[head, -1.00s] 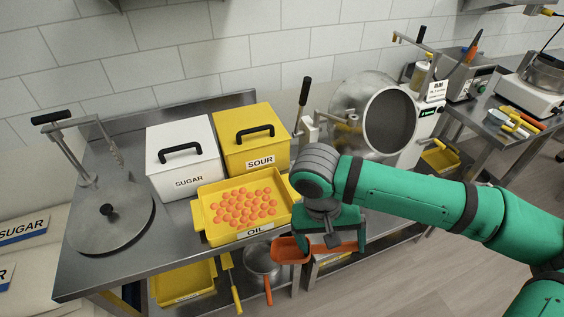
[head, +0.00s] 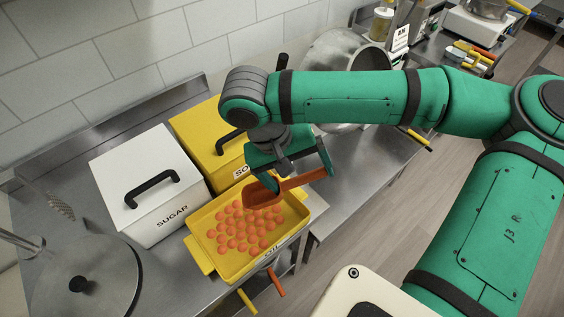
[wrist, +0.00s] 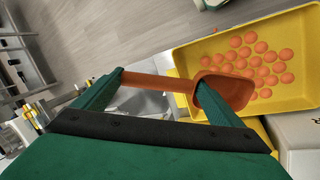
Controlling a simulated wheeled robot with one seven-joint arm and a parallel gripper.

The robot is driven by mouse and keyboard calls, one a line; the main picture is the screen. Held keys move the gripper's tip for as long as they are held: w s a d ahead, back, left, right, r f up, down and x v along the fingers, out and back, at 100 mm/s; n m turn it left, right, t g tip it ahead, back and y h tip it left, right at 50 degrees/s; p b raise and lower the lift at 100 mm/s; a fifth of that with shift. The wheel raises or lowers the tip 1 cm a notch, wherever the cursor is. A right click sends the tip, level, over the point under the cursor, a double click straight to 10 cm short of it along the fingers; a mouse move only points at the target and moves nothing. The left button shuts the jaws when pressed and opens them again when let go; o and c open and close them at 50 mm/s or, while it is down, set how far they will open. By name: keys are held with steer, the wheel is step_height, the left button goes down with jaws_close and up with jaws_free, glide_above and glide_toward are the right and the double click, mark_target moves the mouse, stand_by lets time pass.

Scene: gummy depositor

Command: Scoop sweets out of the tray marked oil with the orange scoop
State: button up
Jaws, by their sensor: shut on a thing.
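The yellow oil tray (head: 204,257) stands on the steel table in the head view, its front label partly readable. Several round orange sweets (head: 238,232) lie in it. My gripper (head: 296,184) is shut on the orange scoop (head: 262,192). The scoop's bowl is over the tray's back right part, close to the sweets, with its handle pointing right. In the wrist view the scoop (wrist: 225,90) overlaps the near corner of the tray (wrist: 197,52). I cannot tell whether the bowl touches the sweets, and no sweets show inside it.
A white SUGAR box (head: 132,168) and a yellow SOUR box (head: 196,130) stand behind the tray. A round steel lid (head: 88,283) is at the left. A steel drum (head: 345,58) stands behind my arm. Yellow and orange handles stick out below the table's front edge.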

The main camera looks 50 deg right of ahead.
mark_target(267, 197)
steer(key=shift+w+f, duration=0.2)
steer(key=shift+f, duration=0.05)
steer(key=shift+w+f, duration=0.15)
steer(key=shift+f, duration=1.9)
steer(key=shift+s+f, duration=0.2)
steer(key=shift+f, duration=1.85)
steer(key=shift+w+a, duration=0.1)
steer(key=shift+w+a, duration=2.3)
steer(key=shift+a, duration=0.15)
